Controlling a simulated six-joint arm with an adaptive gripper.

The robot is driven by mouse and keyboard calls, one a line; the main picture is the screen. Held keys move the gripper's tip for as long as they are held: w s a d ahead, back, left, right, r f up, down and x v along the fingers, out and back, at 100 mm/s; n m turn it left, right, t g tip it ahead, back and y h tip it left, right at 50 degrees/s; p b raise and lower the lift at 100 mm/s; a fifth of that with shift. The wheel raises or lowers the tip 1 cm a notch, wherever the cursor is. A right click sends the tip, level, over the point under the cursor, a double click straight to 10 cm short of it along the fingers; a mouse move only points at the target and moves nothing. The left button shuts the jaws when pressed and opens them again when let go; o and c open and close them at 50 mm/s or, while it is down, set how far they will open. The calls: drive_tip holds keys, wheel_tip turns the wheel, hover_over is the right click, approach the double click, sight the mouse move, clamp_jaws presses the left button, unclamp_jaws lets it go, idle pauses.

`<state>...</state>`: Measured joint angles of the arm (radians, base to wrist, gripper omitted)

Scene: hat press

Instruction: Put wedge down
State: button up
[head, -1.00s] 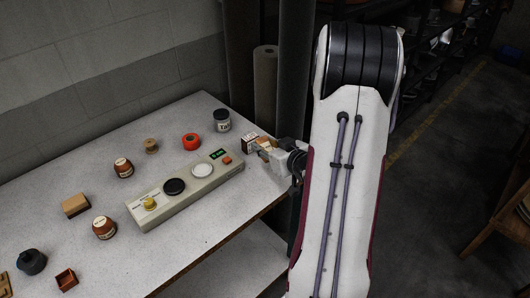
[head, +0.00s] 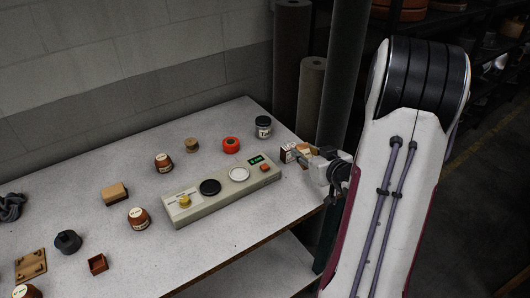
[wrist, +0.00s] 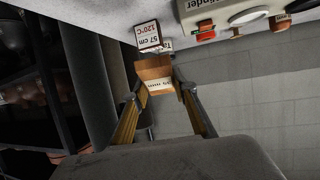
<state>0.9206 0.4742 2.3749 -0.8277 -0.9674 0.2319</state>
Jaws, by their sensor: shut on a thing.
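The wedge is a wooden block with a pale printed label; in the wrist view the wedge (wrist: 153,69) sits between the fingers of my gripper (wrist: 160,92). My gripper is shut on it. In the head view my gripper (head: 308,157) is at the right end of the table, and the wedge (head: 304,149) shows as a small tan patch at its tips. Whether the wedge touches the tabletop I cannot tell. My fingers hide part of it.
A small card or block marked "57 cm 120°C" (wrist: 149,35) stands right by the wedge. A control panel (head: 215,195) lies left of my gripper. A dark jar (head: 263,127) and a red-orange roll (head: 231,145) stand behind. The table's front edge (head: 245,255) is close.

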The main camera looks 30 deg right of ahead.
drive_tip(key=w+a+f+n+y, duration=0.1)
drive_tip(key=w+a+n+y, duration=0.1)
drive_tip(key=w+a, duration=0.65)
drive_tip(key=w+a+n+y, duration=0.2)
drive_tip(key=w+a+y, duration=0.15)
drive_tip(key=a, duration=0.95)
drive_tip(key=w+a+f+n+y, duration=0.1)
drive_tip(key=w+a+n+y, duration=0.1)
drive_tip(key=w+a, duration=0.85)
drive_tip(key=a, duration=0.9)
drive_tip(key=w+a+r, duration=0.1)
drive_tip(key=w+a, duration=0.2)
drive_tip(key=a, duration=0.8)
drive_tip(key=w+a+r+n, duration=0.1)
drive_tip(key=w+a, duration=0.1)
drive_tip(key=a, duration=0.9)
drive_tip(key=shift+w+a+r+g+y, duration=0.15)
drive_tip(key=shift+w+a+g+y, duration=0.15)
drive_tip(key=shift+g+y, duration=0.1)
drive_tip(key=shift+f, duration=3.15)
